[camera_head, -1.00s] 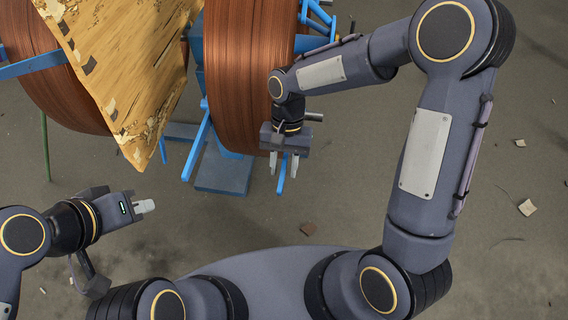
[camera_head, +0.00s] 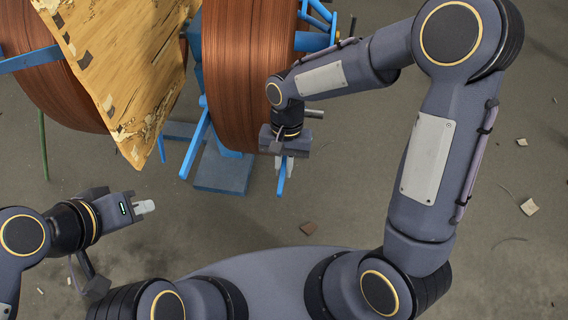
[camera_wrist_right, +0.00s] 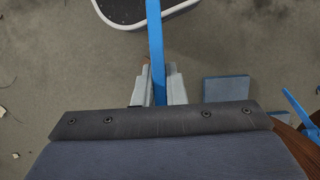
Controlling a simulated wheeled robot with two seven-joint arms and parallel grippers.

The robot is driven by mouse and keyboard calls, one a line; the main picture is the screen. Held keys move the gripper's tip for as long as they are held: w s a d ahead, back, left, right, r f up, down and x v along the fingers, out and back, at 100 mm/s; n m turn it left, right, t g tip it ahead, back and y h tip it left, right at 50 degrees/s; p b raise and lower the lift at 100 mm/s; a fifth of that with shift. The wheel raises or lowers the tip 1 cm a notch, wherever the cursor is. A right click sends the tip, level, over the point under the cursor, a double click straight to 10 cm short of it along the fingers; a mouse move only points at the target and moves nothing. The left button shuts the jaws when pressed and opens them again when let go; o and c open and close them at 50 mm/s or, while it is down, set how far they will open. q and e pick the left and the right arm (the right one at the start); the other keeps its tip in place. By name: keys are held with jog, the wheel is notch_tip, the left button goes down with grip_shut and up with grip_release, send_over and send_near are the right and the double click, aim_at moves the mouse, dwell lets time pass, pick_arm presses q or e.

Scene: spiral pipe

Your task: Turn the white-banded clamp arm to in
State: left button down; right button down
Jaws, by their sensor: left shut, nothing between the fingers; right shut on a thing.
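A thin blue clamp arm (camera_head: 281,182) hangs down in front of the copper-coloured coil. It also shows in the right wrist view (camera_wrist_right: 155,40), running up and down between my fingers. I see no white band on it, so I cannot tell whether it is the banded one. My right gripper (camera_head: 284,165) is shut on this blue arm; its two grey fingers (camera_wrist_right: 158,85) press on it from both sides in the wrist view. The gripper hides part of the arm. My left gripper (camera_head: 145,206) is shut and empty at the lower left, well away from the coil.
The large copper coil (camera_head: 248,85) stands behind my right gripper. A tattered wooden panel (camera_head: 125,70) and a second coil (camera_head: 55,90) are to the left. Another blue bar (camera_head: 196,143) slants beside a blue-grey base block (camera_head: 222,172). The floor in front is mostly clear.

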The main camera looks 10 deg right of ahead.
notch_tip(320, 180, down, 9)
jog(key=w+t+h+b, duration=0.1)
jog(key=t+b, duration=0.4)
jog(key=b, duration=0.7)
jog(key=shift+w+d+r+t+h+b, duration=0.2)
jog(key=shift+w+d+t+h+b, duration=0.15)
jog(key=shift+w, duration=0.3)
jog(key=c, duration=1.5)
grip_release()
jog(key=shift+r, duration=0.15)
jog(key=p+v, duration=0.2)
jog(key=v, duration=0.4)
jog(key=shift+r+p, duration=0.2)
jog(key=shift+p, duration=0.15)
jog(key=shift+s+r, duration=0.2)
jog(key=shift+r, duration=0.4)
